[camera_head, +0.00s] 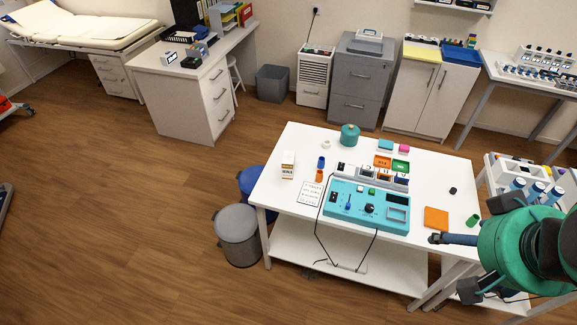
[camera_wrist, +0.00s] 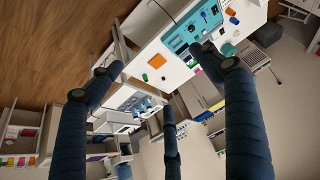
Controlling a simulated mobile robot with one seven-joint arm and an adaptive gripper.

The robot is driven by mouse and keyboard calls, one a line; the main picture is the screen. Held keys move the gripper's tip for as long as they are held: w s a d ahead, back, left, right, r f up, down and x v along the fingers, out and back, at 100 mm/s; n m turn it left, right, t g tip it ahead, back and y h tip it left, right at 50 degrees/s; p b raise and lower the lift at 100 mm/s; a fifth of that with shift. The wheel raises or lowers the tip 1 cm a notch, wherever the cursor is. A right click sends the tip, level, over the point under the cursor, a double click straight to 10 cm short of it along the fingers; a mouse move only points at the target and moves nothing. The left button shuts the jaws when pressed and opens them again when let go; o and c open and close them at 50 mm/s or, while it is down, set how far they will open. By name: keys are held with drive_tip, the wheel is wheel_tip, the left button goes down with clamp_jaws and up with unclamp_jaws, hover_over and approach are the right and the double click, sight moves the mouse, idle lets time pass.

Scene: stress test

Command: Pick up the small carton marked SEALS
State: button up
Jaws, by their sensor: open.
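A small upright cream carton (camera_head: 288,164) stands near the left end of the white table, with dark lettering too small to read surely. I cannot confirm any marking SEALS. Several small boxes (camera_head: 385,176) stand in a row behind the teal device, their labels also unreadable. My gripper (camera_head: 438,239) is at the right front of the table, far from the cream carton; the arm hides part of it. In the wrist view my gripper (camera_wrist: 168,78) has its dark fingers spread wide, with nothing between them. I cannot make out the cream carton there.
The teal device (camera_head: 368,205) with trailing cables fills the middle front of the white table (camera_head: 273,199). A green round container (camera_head: 349,135) stands at the back. An orange square (camera_head: 436,218) lies near my gripper. Grey and blue bins stand left of the table; the floor beyond is clear.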

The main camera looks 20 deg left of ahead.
drive_tip(key=w+a, duration=0.3)
drive_tip(key=w, duration=0.4)
drive_tip(key=w+a, duration=0.2)
drive_tip(key=w, duration=0.5)
drive_tip(key=n+g+b, duration=0.1)
drive_tip(key=n+b, duration=0.1)
drive_tip(key=b, duration=0.1)
hover_over(291, 160)
drive_tip(key=s, duration=0.4)
wheel_tip(291, 160, down, 32)
drive_tip(key=shift+w+d+f+y, duration=0.15)
drive_tip(key=shift+d+y, duration=0.1)
drive_tip(key=shift+y, duration=0.15)
drive_tip(key=shift+b+x, duration=0.8)
drive_tip(key=shift+x, duration=3.45)
